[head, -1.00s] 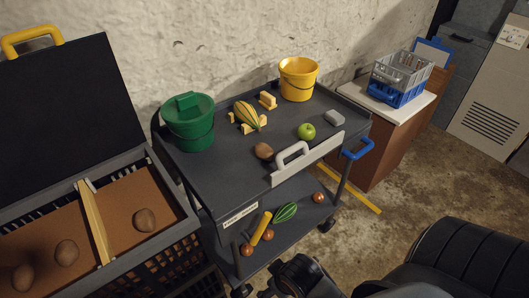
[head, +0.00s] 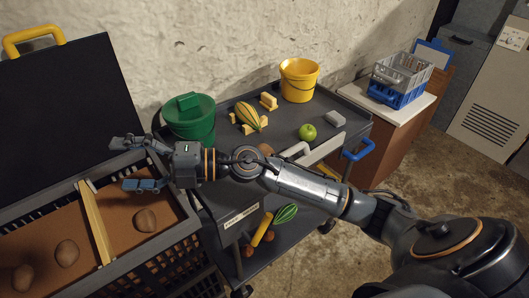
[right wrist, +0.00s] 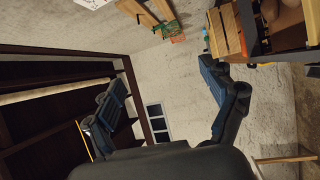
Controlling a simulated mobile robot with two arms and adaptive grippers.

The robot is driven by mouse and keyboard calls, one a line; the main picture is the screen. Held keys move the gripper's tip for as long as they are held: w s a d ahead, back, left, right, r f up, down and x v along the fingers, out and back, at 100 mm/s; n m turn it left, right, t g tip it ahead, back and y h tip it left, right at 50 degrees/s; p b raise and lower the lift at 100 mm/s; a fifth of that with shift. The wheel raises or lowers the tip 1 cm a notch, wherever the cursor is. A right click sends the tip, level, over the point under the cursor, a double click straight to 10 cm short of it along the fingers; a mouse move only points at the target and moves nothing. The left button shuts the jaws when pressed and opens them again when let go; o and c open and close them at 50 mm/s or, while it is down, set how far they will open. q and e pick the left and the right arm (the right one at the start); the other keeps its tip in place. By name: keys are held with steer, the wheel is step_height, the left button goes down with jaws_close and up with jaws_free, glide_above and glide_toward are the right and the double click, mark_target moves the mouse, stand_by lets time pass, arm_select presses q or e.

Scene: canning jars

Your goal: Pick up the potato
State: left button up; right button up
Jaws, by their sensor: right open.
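Several brown potatoes are in view. One potato (head: 145,220) lies alone in the right compartment of the brown-lined bin at the left. Two more, a middle potato (head: 67,253) and a lower-left potato (head: 23,277), lie left of the yellowish divider (head: 95,222). A brown round thing (head: 266,148) on the cart is mostly hidden behind my right arm. My right gripper (head: 133,165) is open and empty, its fingers over the bin's back right part, above and behind the lone potato. Its open fingers also show in the right wrist view (right wrist: 165,105). My left gripper is out of view.
The dark cart (head: 235,195) stands right of the bin. It holds a green bucket (head: 193,122), a yellow bucket (head: 298,80), a striped squash (head: 247,116) and a green apple (head: 307,132). The bin's raised dark lid (head: 60,110) stands behind it.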

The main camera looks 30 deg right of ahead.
step_height(320, 180, down, 4)
steer(key=d+n+g+h, duration=0.1)
steer(key=n+g+h, duration=0.1)
steer(key=n+g, duration=0.1)
steer(key=m+g+h, duration=0.3)
steer(key=h, duration=1.4)
glide_toward(265, 149)
steer(key=x, duration=0.2)
steer(key=p+x, duration=0.1)
steer(key=shift+s+d+f, duration=0.15)
steer(key=shift+s+f, duration=0.05)
steer(key=shift+f, duration=0.2)
steer(key=shift+w+p+x, duration=0.15)
steer(key=shift+p+x, duration=0.2)
steer(key=shift+x, duration=1.2)
steer(key=shift+w+p+x, duration=0.1)
steer(key=shift+p+x, duration=0.2)
steer(key=shift+x, duration=1.3)
steer(key=shift+r, duration=0.1)
steer(key=shift+c, duration=0.4)
steer(key=c, duration=0.7)
